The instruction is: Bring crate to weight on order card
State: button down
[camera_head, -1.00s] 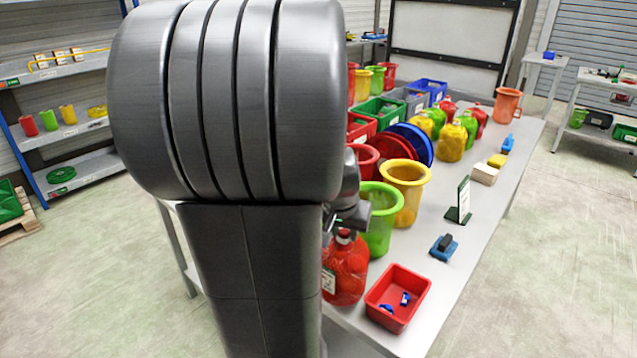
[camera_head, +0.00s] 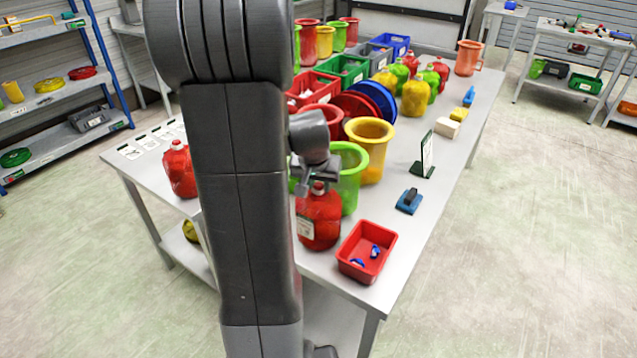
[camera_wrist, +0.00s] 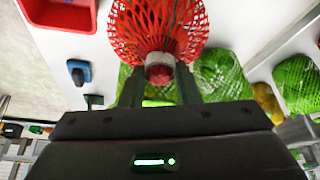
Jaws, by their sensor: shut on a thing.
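My gripper (camera_head: 316,184) is shut on the neck of a red net bag (camera_head: 320,222) with a white label, at the table's near end. In the wrist view the two fingers sit either side of the bag's red neck (camera_wrist: 159,70). I cannot tell whether the bag rests on the table or hangs just above it. A small red crate (camera_head: 346,270) with blue pieces in it stands right of the bag. An order card (camera_head: 426,152) stands upright on a green base behind the crate; its writing is too small to read. Farther back are red (camera_head: 302,97), green, grey and blue crates.
A green bucket (camera_head: 352,170) stands close behind the bag, with a yellow bucket (camera_head: 371,145) beyond. A blue-based tool (camera_head: 409,201) lies near the card. Another red net bag (camera_head: 180,170) stands left of my arm. The table's right strip is partly clear.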

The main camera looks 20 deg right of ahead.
jog(key=shift+f, duration=0.2)
jog(key=shift+f, duration=0.15)
jog(key=c, duration=1.1)
grip_release()
